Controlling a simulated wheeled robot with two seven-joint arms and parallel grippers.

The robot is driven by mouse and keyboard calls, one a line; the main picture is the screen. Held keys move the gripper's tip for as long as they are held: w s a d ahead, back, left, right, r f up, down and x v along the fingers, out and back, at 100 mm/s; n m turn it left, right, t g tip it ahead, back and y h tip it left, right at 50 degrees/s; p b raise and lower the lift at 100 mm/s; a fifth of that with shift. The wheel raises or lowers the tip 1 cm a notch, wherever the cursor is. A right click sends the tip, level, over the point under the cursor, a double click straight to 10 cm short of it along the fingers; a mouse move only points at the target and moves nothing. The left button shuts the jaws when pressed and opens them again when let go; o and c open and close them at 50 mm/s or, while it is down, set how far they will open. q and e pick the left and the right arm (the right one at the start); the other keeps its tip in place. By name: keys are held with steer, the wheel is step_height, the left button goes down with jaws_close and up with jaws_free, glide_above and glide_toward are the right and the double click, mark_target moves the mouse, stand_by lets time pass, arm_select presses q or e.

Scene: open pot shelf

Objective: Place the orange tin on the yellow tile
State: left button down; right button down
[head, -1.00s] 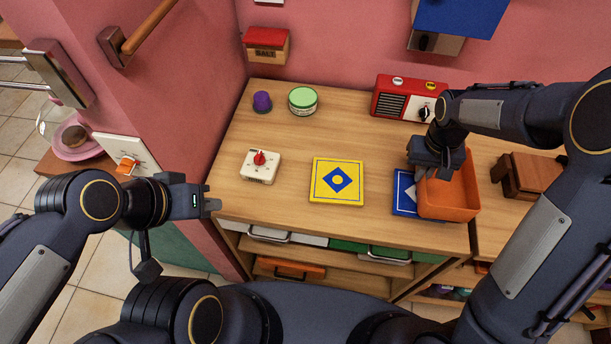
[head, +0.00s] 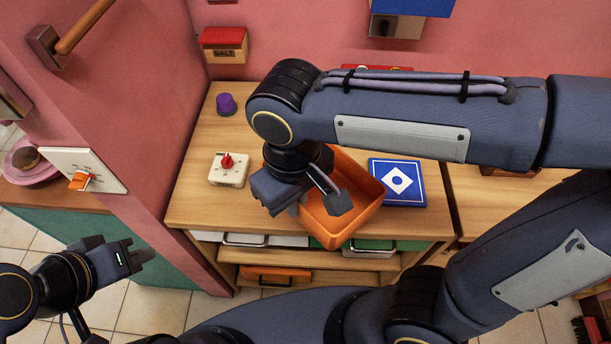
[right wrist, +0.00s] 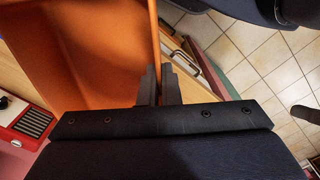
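The orange tin (head: 358,190) is an open, box-shaped tray. My right gripper (head: 296,207) is shut on its wall at the left side in the head view. The right wrist view shows the fingers (right wrist: 159,90) on either side of the tin's wall (right wrist: 100,60). The tin appears held above the counter, its near corner overlapping the front edge in the picture. The yellow tile is hidden behind the tin and my right arm. My left gripper (head: 142,256) is away from the counter at the lower left, empty; its finger gap is unclear.
A blue tile (head: 414,196) with a white diamond lies right of the tin on the wooden counter (head: 200,205). A white timer (head: 229,170) and a purple-topped item (head: 226,104) stand at the left. The red radio (right wrist: 28,122) is mostly hidden in the head view.

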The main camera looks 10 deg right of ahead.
steer(key=w+f, duration=0.1)
steer(key=w, duration=0.1)
steer(key=w+f, duration=0.1)
steer(key=w, duration=0.2)
steer(key=w+d+f+p, duration=0.1)
steer(key=w, duration=0.2)
steer(key=shift+f, duration=0.15)
steer(key=w+f, duration=0.1)
steer(key=f, duration=0.1)
steer(key=w+f, duration=0.4)
steer(key=shift+d, duration=0.25)
steer(key=shift+w+f, duration=0.15)
steer(key=shift+f, duration=0.7)
steer(key=shift+w+f, duration=0.1)
steer(key=shift+f, duration=0.75)
steer(key=shift+f, duration=0.1)
steer(key=shift+f, duration=0.15)
steer(key=c, duration=1.6)
jaws_free()
steer(key=shift+c, duration=0.2)
